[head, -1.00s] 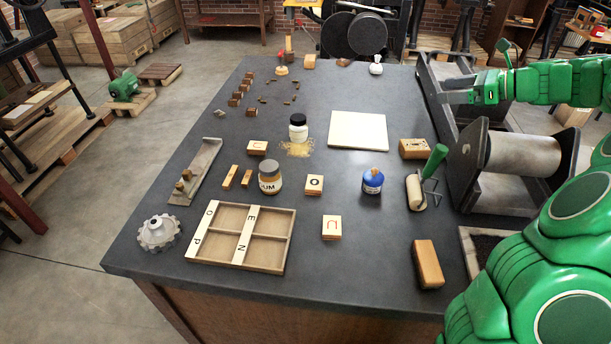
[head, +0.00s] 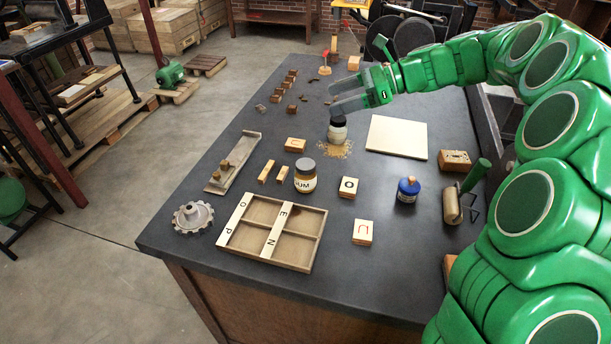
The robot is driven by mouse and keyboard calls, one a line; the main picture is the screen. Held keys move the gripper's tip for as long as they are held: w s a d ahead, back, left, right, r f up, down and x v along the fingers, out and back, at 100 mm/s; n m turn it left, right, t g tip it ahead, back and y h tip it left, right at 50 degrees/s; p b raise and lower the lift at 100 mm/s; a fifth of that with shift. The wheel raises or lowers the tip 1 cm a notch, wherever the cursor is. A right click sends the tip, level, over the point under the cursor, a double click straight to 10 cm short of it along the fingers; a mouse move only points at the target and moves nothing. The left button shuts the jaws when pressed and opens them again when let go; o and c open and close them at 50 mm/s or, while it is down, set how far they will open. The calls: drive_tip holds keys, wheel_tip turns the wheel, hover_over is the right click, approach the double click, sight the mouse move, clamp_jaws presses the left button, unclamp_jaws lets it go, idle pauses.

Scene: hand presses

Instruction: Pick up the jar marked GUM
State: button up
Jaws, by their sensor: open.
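The jar marked GUM (head: 305,177) stands upright on the dark worktable (head: 190,252), with a grey lid and a pale label reading "UM" in the part that shows. It is behind the divided wooden tray (head: 318,225). My gripper (head: 336,106) is open and empty, fingers pointing left, above and behind the GUM jar. In the picture its fingers lie just over the dark lid of a second, white jar (head: 338,132). I cannot tell whether they touch that lid.
The white jar stands on spilled tan grains (head: 336,150). Lettered blocks (head: 348,187) and two small wooden bars (head: 266,171) lie close to the GUM jar. A blue bottle (head: 408,189) and a roller (head: 453,203) are to the right. A metal gear (head: 193,217) sits at left.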

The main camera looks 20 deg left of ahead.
drive_tip(key=s+a, duration=0.2)
drive_tip(key=a, duration=0.1)
approach(308, 164)
drive_tip(key=shift+n+g, duration=0.3)
drive_tip(key=shift+g, duration=0.1)
drive_tip(key=x, duration=0.4)
drive_tip(key=shift+w+a+f, duration=0.2)
drive_tip(key=shift+a+f, duration=0.15)
drive_tip(key=shift+f, duration=0.1)
drive_tip(key=shift+x, duration=3.95)
drive_tip(key=c, duration=1.2)
drive_tip(key=shift+r, duration=0.1)
drive_tip(key=shift+c, duration=0.2)
